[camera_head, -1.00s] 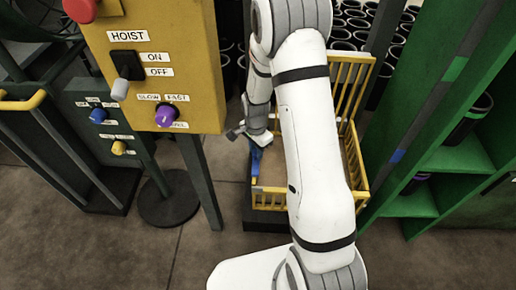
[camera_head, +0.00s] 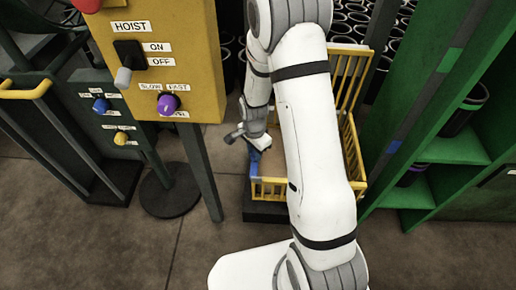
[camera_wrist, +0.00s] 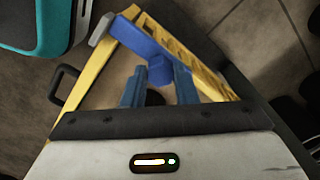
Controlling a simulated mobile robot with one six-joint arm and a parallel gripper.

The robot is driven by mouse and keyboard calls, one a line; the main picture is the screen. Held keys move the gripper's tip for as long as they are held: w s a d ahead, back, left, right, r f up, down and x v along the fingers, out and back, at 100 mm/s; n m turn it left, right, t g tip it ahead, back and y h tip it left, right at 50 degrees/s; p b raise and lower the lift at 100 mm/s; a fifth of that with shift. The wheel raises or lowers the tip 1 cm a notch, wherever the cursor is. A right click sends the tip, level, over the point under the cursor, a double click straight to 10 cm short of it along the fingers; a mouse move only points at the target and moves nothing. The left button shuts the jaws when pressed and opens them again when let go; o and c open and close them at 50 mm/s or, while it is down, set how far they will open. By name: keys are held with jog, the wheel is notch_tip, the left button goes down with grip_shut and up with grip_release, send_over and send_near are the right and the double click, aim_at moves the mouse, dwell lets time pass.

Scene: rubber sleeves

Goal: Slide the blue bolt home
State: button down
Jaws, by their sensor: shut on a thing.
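The blue bolt (camera_wrist: 145,38) is a bar with a square knob (camera_wrist: 160,70), lying along the yellow rail of the basket gate in the wrist view. A light grey block (camera_wrist: 101,29) sits just past the bar's left end. In the head view the bolt (camera_head: 254,163) shows as a small blue piece at the basket's left front corner. My gripper (camera_wrist: 160,80) has its two bluish fingers on either side of the knob, shut on it. In the head view my gripper (camera_head: 246,138) is just above the bolt. The fingers' contact faces are partly hidden.
The yellow basket (camera_head: 270,189) stands behind my arm, partly hidden. A yellow hoist panel (camera_head: 190,60) with switches is close on the left. Green shelving (camera_head: 455,150) stands on the right. In the wrist view a teal-edged object (camera_wrist: 45,30) is at upper left. Brown floor lies in front.

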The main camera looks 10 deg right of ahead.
jog(key=shift+s+f, duration=0.1)
jog(key=shift+s, duration=0.25)
jog(key=c, duration=1.5)
grip_release()
jog(key=o, duration=0.4)
jog(key=shift+c, duration=0.2)
jog(key=shift+w, duration=0.1)
jog(key=shift+r, duration=0.4)
notch_tip(320, 180, up, 7)
jog(key=shift+r+p, duration=0.1)
jog(key=shift+p, duration=1.05)
